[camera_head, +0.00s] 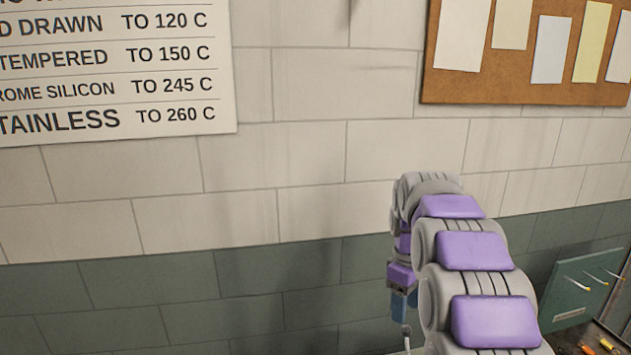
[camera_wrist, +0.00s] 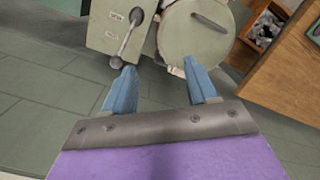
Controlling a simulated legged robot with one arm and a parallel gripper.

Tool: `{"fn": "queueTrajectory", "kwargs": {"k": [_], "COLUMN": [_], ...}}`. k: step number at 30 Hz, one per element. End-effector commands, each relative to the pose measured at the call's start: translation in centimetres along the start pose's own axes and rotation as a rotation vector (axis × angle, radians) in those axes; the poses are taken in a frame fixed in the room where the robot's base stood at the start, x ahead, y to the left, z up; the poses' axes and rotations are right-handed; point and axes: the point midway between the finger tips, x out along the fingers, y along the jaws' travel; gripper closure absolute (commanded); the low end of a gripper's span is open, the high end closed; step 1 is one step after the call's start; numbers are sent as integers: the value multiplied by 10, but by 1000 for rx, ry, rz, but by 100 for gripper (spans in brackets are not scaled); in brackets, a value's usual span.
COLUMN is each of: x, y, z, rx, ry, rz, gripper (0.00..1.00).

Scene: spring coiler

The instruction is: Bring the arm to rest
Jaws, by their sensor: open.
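My arm (camera_head: 475,250), grey with purple pads, rises from the bottom right of the head view and bends over at its top. My gripper (camera_wrist: 157,78) shows in the wrist view with two blue fingers spread apart and nothing between them. In the head view the gripper (camera_head: 401,305) hangs down beside the arm, and its fingertips are partly cut off or hidden. In the wrist view, a pale green machine (camera_wrist: 112,30) with a lever and a round cover (camera_wrist: 196,42) lies beyond the fingers. The fingers appear apart from it, though the exact distance is unclear.
A wall sign (camera_head: 110,70) with temperatures hangs at the left, and a cork board (camera_head: 465,80) with papers at the upper right. A green panel (camera_head: 580,285) with small tools stands at the lower right. A wooden cabinet (camera_wrist: 265,85) is right of the machine. Grey tiled floor (camera_wrist: 40,100) is clear at left.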

Motion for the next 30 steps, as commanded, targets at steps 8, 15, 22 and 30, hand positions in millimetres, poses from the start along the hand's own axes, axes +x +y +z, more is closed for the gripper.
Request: {"fn": "queueTrajectory", "kwargs": {"k": [8, 15, 22, 30], "x": [17, 42, 81, 139], "y": [-71, -134, -195, -264], "z": [45, 87, 133, 187], "rx": [176, 330, 481, 653], "ry": [-6, -9, -20, -34], "rz": [-14, -24, -37, -47], "gripper": [42, 42, 42, 42]}}
